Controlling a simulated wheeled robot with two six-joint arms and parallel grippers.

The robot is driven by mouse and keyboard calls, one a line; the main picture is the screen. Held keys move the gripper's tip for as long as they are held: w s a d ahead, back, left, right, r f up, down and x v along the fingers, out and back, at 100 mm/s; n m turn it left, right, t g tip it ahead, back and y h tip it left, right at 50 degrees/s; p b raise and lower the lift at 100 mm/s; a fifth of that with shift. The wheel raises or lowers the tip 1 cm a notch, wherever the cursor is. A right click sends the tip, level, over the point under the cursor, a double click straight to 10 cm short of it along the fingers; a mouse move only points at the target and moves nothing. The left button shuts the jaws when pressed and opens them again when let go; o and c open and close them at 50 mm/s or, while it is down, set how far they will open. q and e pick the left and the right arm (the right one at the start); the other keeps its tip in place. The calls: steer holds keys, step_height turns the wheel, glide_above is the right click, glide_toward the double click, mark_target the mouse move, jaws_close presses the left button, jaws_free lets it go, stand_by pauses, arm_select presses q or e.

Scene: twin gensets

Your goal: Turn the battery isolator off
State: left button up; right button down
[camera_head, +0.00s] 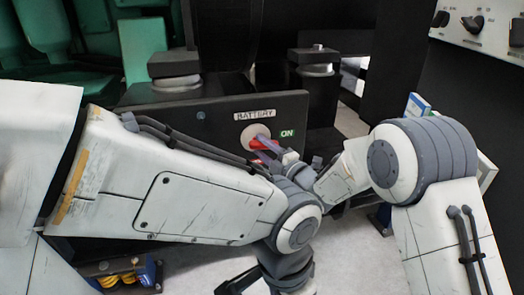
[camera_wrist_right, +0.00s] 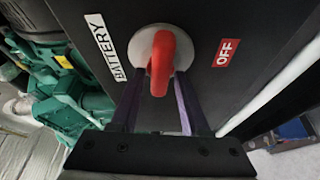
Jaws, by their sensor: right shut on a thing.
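The battery isolator is a red handle (camera_head: 258,143) on a pale round disc, set in a dark panel (camera_head: 215,125) under a BATTERY label. A green ON label (camera_head: 287,133) is right of the disc. In the right wrist view the red handle (camera_wrist_right: 160,65) stands out between my right gripper's purple fingers (camera_wrist_right: 160,88), with a red OFF label (camera_wrist_right: 226,52) to its right. My right gripper (camera_head: 266,153) is shut on the handle; its fingers partly cover it in the head view. My left arm crosses the lower left; its gripper's jaws cannot be made out.
Dark posts with metal collars (camera_head: 175,68) stand behind the panel, with another (camera_head: 316,65) to the right. Green machinery (camera_head: 105,45) is at the back left. A panel with knobs (camera_head: 480,25) is at the upper right. Pale floor (camera_head: 350,255) shows below.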

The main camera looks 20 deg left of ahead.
steer(key=m+b, duration=0.1)
steer(key=m+t+b, duration=0.1)
steer(key=m, duration=0.1)
steer(key=shift+f+m+y+b, duration=0.3)
steer(key=shift+f+y+b, duration=0.05)
steer(key=shift+y+b, duration=0.05)
steer(key=shift+s+a+m+t+h+b, duration=0.1)
steer(key=shift+m+t+h+b, duration=0.8)
steer(key=shift+m, duration=1.95)
steer(key=shift+a+m+t+h+b, duration=0.1)
steer(key=shift+m+t+h+b, duration=0.2)
steer(key=shift+m+t+b, duration=1.85)
steer(key=shift+s+m+t+h+b, duration=0.1)
steer(key=shift+m+t+h, duration=0.5)
steer(key=shift+m, duration=3)
steer(key=c, duration=0.7)
jaws_free()
